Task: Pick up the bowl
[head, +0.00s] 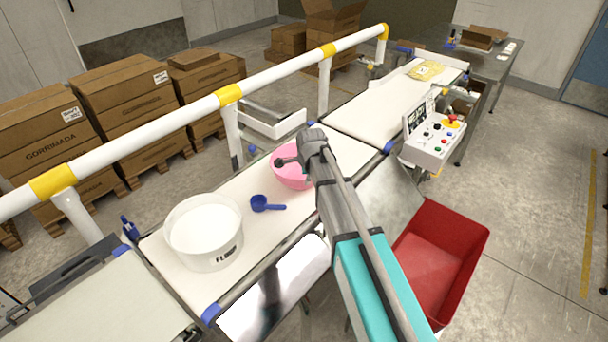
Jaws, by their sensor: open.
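A pink bowl (289,178) stands on the white belt, near the middle of the head view. My gripper (284,163) is over the bowl, its dark fingertips at the bowl's opening. My arm and gripper hide the bowl's right side and part of its rim. The gripper is open and holds nothing that I can see. I cannot tell whether a finger touches the bowl.
A white tub marked flour (206,252) and a blue scoop (266,204) are on the belt (243,194) left of the bowl. A white and yellow rail (277,73) runs behind. A control box (432,142) and red bin (462,232) stand to the right.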

